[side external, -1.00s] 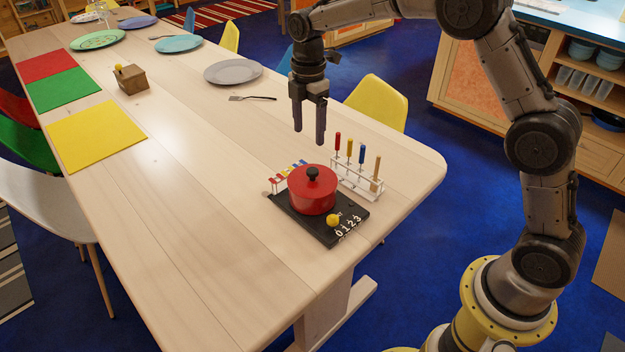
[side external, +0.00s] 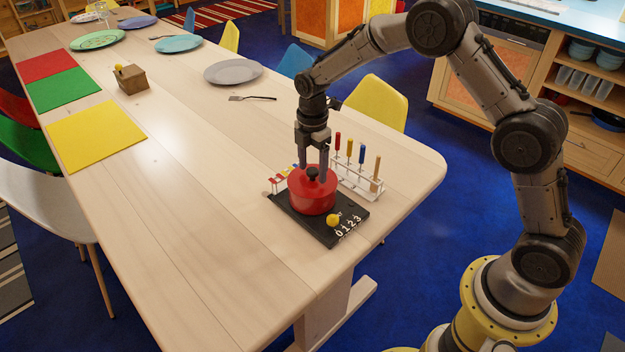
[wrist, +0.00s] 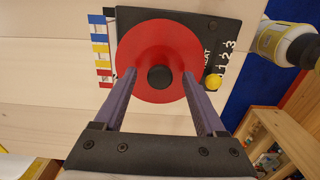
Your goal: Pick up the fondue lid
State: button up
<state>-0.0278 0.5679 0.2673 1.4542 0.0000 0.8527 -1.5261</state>
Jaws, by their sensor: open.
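The red fondue lid (side external: 322,178) sits on the red pot (side external: 312,200), with a dark round knob (side external: 312,173) at its centre. In the wrist view the lid (wrist: 150,45) is a red disc and its dark knob (wrist: 160,77) lies between the fingers. The pot stands on a black hot plate (side external: 322,233) marked with numbers and fitted with a yellow dial (side external: 333,220). My gripper (side external: 312,164) is open just over the lid, its fingers pointing down on either side of the knob. Whether the fingertips touch the lid I cannot tell.
A white rack of coloured-handled forks (side external: 358,178) stands close behind the pot on the right. A smaller rack with coloured pieces (side external: 280,181) stands at its left. A fork (side external: 253,98) and grey plate (side external: 233,72) lie farther back. The front left tabletop is clear.

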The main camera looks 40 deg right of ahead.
grip_shut()
dwell(0.3)
jog(key=shift+r, duration=0.15)
